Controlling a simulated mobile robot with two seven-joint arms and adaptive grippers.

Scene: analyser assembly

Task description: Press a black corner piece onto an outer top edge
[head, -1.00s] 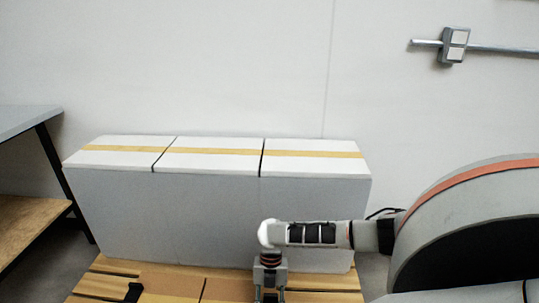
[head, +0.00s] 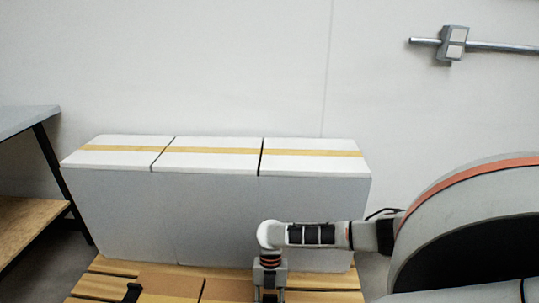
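Three white-topped grey boxes stand side by side as one block, with a yellow-tan strip running along their tops: the left box (head: 122,146), the middle box (head: 205,160) and the right box (head: 315,148). A small black piece (head: 132,292), possibly a corner piece, lies on the wooden surface at the lower left. My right gripper (head: 269,296) points down in front of the boxes, low at the bottom edge. Its fingertips are cut off, so its opening and any held thing are hidden. My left gripper is not in view.
The boxes rest on a slatted wooden pallet (head: 100,284) with brown flat pieces (head: 170,281) at its front. A grey-topped table (head: 25,120) with a wooden lower shelf stands at the left. A wall rail (head: 500,49) is at the upper right. Space above the boxes is clear.

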